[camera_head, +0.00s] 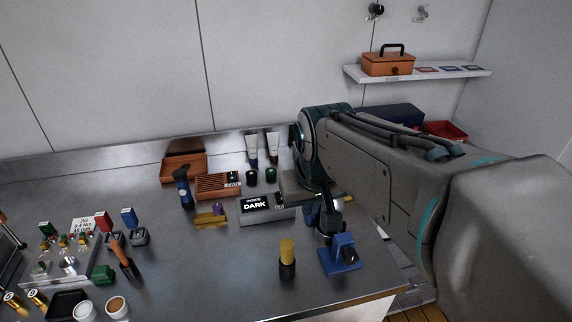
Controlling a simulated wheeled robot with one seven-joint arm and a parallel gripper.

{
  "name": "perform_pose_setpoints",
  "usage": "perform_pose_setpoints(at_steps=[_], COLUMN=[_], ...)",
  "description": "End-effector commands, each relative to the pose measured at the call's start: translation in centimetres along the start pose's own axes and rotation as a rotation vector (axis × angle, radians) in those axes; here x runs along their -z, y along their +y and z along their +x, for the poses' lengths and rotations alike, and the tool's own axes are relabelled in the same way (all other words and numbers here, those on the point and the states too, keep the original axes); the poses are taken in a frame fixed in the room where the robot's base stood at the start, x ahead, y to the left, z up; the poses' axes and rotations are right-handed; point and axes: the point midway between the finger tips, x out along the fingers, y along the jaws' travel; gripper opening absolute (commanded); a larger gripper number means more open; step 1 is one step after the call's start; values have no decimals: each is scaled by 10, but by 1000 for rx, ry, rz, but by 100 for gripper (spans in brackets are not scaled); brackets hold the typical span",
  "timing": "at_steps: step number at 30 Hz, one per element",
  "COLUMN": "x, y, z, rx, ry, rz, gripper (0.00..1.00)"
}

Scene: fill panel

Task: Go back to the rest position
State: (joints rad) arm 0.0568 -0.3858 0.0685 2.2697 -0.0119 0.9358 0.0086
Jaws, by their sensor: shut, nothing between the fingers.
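My arm reaches in from the right, with its dark teal wrist joint over the right part of the metal bench (210,285). My gripper (326,208) hangs below the wrist, small and partly hidden by my own arm. It is shut and empty. It is above or just behind a blue block-like stand (341,256); I cannot tell whether they touch. A yellow-topped black cylinder (287,260) stands to the left of the stand.
A box labelled DARK (262,207), an orange slotted rack (218,187) and two upright tubes (252,150) stand behind. A metal fixture (68,262) with small parts is at left. A wall shelf (440,76) holds an orange toolbox (388,65). The bench's front middle is clear.

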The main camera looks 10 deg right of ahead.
Motion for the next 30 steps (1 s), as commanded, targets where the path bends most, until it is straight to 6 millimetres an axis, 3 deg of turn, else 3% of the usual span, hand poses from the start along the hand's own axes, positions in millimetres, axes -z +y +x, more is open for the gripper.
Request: perform_pose_setpoints(at_steps=[7, 12, 16, 30], x=[-20, -60, -79, -79], y=[2, 2, 1, 1], z=[-3, 7, 13, 13], rx=[4, 19, 30, 30], ry=[1, -7, -13, -13], rz=[4, 7, 5, 5], gripper=[0, 0, 0, 0])
